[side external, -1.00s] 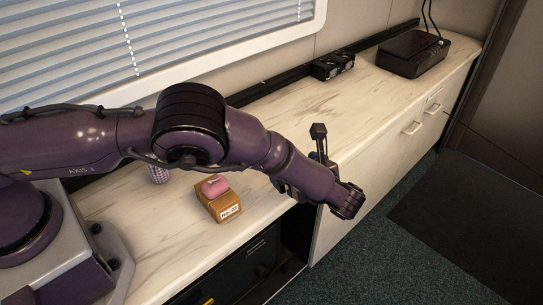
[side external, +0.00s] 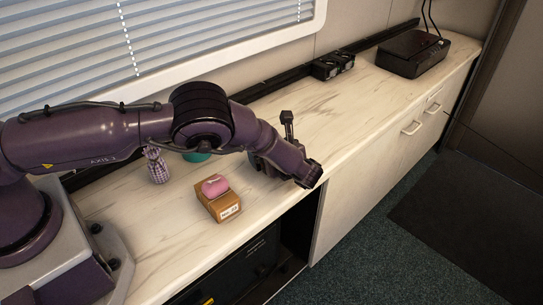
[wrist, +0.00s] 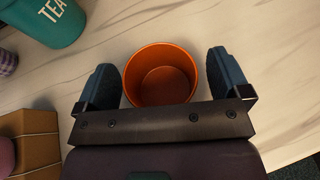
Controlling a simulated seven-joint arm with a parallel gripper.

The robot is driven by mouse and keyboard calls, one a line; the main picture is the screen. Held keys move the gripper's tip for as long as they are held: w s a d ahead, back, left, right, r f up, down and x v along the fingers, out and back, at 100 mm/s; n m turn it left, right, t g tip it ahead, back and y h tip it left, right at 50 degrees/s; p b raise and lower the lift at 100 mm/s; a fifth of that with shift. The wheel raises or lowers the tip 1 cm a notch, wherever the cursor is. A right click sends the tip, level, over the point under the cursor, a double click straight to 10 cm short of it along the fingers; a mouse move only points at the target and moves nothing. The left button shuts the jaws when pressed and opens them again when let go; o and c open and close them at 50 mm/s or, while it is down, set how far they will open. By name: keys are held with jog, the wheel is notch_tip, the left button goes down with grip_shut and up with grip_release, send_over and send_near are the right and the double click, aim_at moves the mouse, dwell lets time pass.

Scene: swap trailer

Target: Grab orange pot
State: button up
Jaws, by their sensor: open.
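The orange pot (wrist: 162,77) stands upright on the countertop in the wrist view, its open top facing the camera. My gripper (wrist: 165,75) is open, with one dark finger on the left of the pot and one on the right. Small gaps show between the fingers and the pot's rim. The pot looks empty. In the side external view, my gripper (side external: 262,162) is low over the counter, and the pot is hidden behind my arm.
A teal TEA tin (wrist: 52,20) lies to the upper left in the wrist view. A cardboard box (side external: 220,207) with a pink object (side external: 215,186) on top and a checkered item (side external: 157,168) are nearby. A black device (side external: 413,53) sits far right.

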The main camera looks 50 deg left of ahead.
jog(key=c, duration=1)
